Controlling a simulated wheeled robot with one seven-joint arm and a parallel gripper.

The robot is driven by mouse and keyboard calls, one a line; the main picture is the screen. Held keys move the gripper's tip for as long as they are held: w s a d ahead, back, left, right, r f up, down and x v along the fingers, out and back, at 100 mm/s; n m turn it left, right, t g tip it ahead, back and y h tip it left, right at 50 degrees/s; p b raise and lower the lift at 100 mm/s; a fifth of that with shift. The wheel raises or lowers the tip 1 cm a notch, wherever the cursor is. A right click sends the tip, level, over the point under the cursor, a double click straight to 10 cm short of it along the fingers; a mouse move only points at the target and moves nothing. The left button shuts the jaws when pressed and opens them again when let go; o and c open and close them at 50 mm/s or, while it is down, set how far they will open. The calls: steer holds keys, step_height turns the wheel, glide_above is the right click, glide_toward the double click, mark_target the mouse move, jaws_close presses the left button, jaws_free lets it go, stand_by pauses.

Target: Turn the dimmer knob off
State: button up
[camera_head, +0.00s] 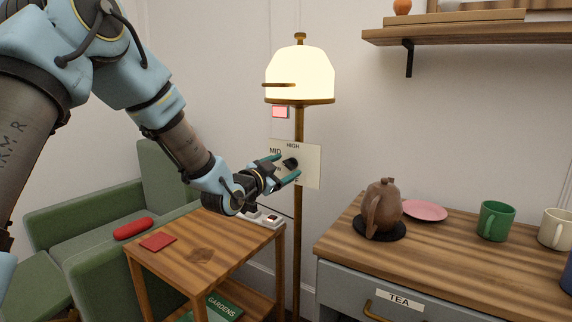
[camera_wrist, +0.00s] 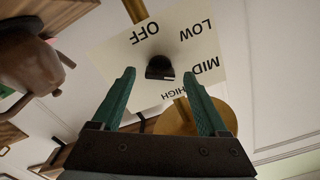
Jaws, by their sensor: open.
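The dimmer knob (camera_wrist: 160,67) is small and black, on a pale plate (camera_wrist: 115,55) marked OFF, LOW, MID and HIGH. In the head view, the plate (camera_head: 311,168) is on the lamp's brass pole, and the knob (camera_head: 291,163) shows between my fingers. The lamp shade (camera_head: 300,77) glows brightly. My gripper (camera_wrist: 159,74) is open, its green fingertips on either side of the knob with visible gaps. A small pale mark on the knob lies on its lower right in the wrist view, roughly toward HIGH; the exact setting is hard to tell.
A wooden side table (camera_head: 190,243) with a red square stands below my arm, beside a green armchair (camera_head: 100,215). At right, a wooden-topped cabinet (camera_head: 450,245) holds a brown teapot (camera_head: 382,208), pink plate and mugs. A shelf (camera_head: 470,36) is above it.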

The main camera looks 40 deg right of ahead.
steer(key=shift+w+d, duration=0.15)
steer(key=shift+d, duration=0.4)
jaws_close()
